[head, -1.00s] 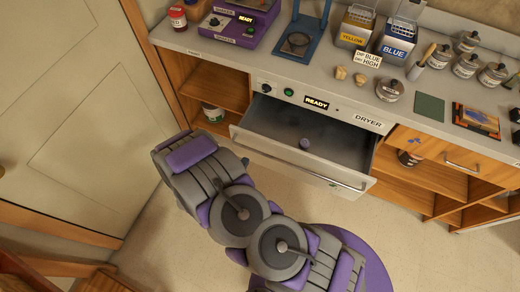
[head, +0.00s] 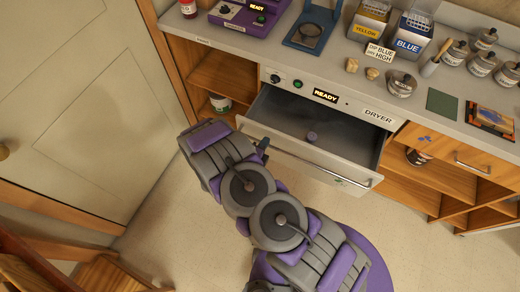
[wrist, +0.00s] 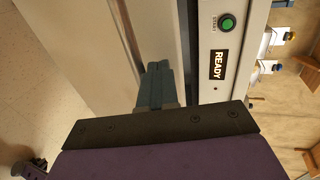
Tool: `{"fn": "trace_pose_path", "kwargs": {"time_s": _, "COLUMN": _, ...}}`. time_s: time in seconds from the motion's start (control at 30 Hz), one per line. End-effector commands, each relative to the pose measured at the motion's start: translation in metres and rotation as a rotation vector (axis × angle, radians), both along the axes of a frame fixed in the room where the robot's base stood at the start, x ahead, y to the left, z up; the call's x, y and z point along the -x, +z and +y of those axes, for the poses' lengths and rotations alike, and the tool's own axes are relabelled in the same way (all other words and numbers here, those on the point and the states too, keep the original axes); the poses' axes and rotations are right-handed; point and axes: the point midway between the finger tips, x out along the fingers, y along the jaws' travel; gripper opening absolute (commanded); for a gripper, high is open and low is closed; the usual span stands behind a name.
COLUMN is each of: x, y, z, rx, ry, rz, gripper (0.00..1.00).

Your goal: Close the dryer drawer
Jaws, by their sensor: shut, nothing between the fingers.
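The dryer drawer (head: 345,172) stands pulled out under the dryer panel in the head view, its grey inside open to view. My gripper (head: 262,146) is at the left part of the drawer front, mostly hidden by my arm. In the wrist view my gripper's fingers (wrist: 156,84) are together and empty, overlapping the drawer's front edge (wrist: 100,50). I cannot tell whether they touch it. The dryer's READY display (wrist: 218,65) and green start button (wrist: 228,23) are to their right.
Yellow (head: 366,20) and blue (head: 411,38) boxes, jars and a purple device (head: 250,14) crowd the counter above. Open wooden shelves (head: 220,80) flank the dryer. A pale door (head: 75,105) stands at left. The floor before the drawer is clear.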

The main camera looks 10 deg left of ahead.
Motion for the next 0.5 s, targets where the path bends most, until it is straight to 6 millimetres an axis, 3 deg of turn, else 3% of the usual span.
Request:
{"fn": "trace_pose_path", "kwargs": {"time_s": 0.2, "x": -0.016, "y": -0.006, "z": -0.006, "rx": 0.001, "ry": -0.001, "rz": -0.001, "gripper": 0.00}}
{"fn": "trace_pose_path", "kwargs": {"time_s": 0.5, "x": -0.020, "y": -0.007, "z": -0.007, "rx": 0.001, "ry": 0.001, "rz": 0.000, "gripper": 0.00}}
